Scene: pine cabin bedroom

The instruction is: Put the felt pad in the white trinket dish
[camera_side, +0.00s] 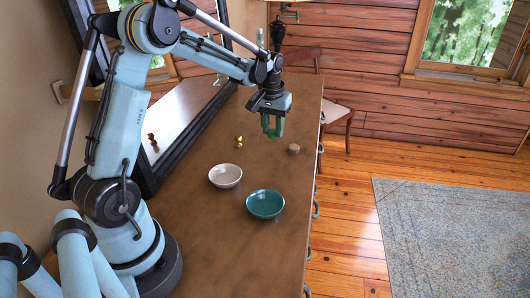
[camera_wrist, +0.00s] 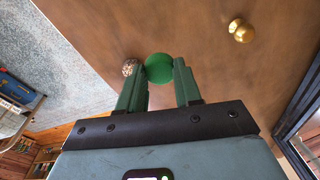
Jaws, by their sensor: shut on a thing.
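My gripper (camera_side: 272,126) has green fingers pointing down and is above the wooden dresser top, behind the two bowls. In the wrist view my gripper (camera_wrist: 160,88) is shut on a round green pad, the felt pad (camera_wrist: 159,67), which sits between the fingertips. In the side view the felt pad (camera_side: 273,134) is small and partly hidden by the fingers. The white trinket dish (camera_side: 225,176) stands on the dresser nearer the side camera, left of the gripper in the picture. It looks empty and is out of the wrist view.
A teal bowl (camera_side: 265,204) stands beside the white dish, to its right and nearer. A small brass knob-like object (camera_side: 239,141) is left of my gripper. A short speckled cylinder (camera_side: 294,149) lies near the right edge. A black-framed mirror (camera_side: 178,135) borders the dresser's left side.

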